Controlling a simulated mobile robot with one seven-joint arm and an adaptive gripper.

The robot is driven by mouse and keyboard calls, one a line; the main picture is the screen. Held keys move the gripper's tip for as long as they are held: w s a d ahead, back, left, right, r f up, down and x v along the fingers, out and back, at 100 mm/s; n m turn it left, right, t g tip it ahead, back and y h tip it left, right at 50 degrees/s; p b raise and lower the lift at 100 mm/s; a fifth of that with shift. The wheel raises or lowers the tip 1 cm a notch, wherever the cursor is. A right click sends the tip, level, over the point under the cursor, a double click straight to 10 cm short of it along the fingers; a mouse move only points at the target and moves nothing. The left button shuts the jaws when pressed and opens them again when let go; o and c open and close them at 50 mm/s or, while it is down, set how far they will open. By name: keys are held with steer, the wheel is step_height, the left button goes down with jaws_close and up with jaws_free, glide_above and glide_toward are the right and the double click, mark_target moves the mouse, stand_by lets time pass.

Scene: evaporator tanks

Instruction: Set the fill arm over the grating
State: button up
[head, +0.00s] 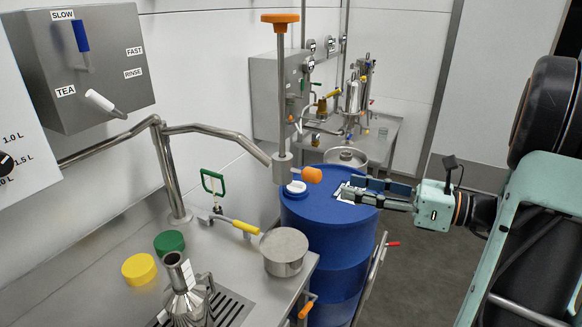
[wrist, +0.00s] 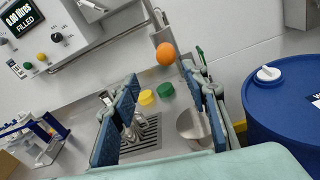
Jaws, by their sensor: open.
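The fill arm (head: 215,131) is a bent steel pipe on a post by the wall. Its outer end carries a block with an upright rod and an orange knob (head: 312,174), and in the head view it shows in front of the blue drum, right of the grating. The grating (head: 235,305) is a dark slotted panel in the counter with a steel flask (head: 186,300) on it. My gripper (head: 350,187) is open and empty, pointing left, right of the knob and apart from it. In the wrist view the knob (wrist: 165,54) shows beyond and between the fingertips (wrist: 161,76).
The blue drum (head: 330,240) stands at the counter's right end. A steel pot (head: 284,262), a yellow-handled valve (head: 240,226), and green (head: 169,242) and yellow (head: 139,268) lids lie near the grating. A control box (head: 90,65) is on the wall.

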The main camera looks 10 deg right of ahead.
mark_target(321, 177)
steer(key=shift+t, duration=0.4)
steer(key=x, duration=1.1)
steer(key=shift+w+d+f+b, duration=0.1)
steer(key=shift+w+d+b, duration=0.1)
steer(key=shift+w+b, duration=0.15)
steer(key=shift+c, duration=0.4)
jaws_close()
